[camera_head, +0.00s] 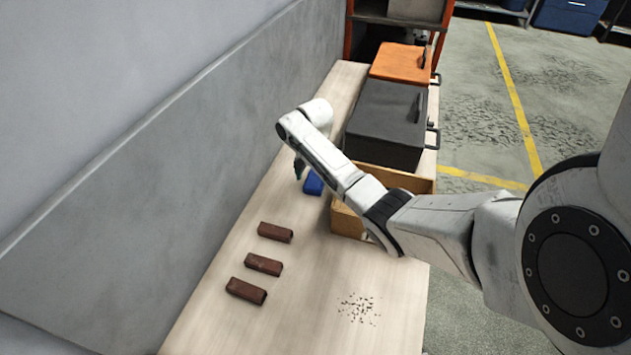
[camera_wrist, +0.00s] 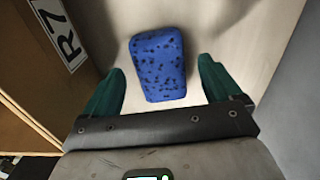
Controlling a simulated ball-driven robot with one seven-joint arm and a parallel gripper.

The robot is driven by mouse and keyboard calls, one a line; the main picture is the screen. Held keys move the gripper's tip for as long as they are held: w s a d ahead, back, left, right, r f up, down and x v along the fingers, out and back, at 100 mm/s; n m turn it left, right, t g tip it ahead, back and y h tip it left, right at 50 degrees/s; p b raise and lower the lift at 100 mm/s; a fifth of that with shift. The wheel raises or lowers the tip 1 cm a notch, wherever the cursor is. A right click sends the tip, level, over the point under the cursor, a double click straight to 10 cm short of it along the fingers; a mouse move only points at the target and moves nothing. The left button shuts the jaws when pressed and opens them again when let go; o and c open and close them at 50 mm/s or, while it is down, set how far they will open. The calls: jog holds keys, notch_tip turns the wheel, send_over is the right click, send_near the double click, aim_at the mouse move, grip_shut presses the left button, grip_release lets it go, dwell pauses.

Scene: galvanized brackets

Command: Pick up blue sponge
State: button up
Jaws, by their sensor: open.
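The blue sponge (camera_wrist: 158,65) lies on the table in the wrist view, a rounded block with dark specks. It sits ahead of and between the two green fingers of my gripper (camera_wrist: 160,88), which are spread apart and not touching it. In the head view the sponge (camera_head: 313,183) is partly hidden by my arm, beside the wooden box. My gripper (camera_head: 299,168) shows there only in part, just left of the sponge.
An open wooden box (camera_head: 348,222) stands right of the sponge, with a black case (camera_head: 388,118) and an orange case (camera_head: 400,63) behind. Several brown bricks (camera_head: 263,264) lie nearer on the table (camera_head: 215,318). Small dark bits (camera_head: 358,308) are scattered at front. A grey wall panel runs along the left.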

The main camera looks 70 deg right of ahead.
jog(key=shift+f, duration=1.15)
jog(key=c, duration=1)
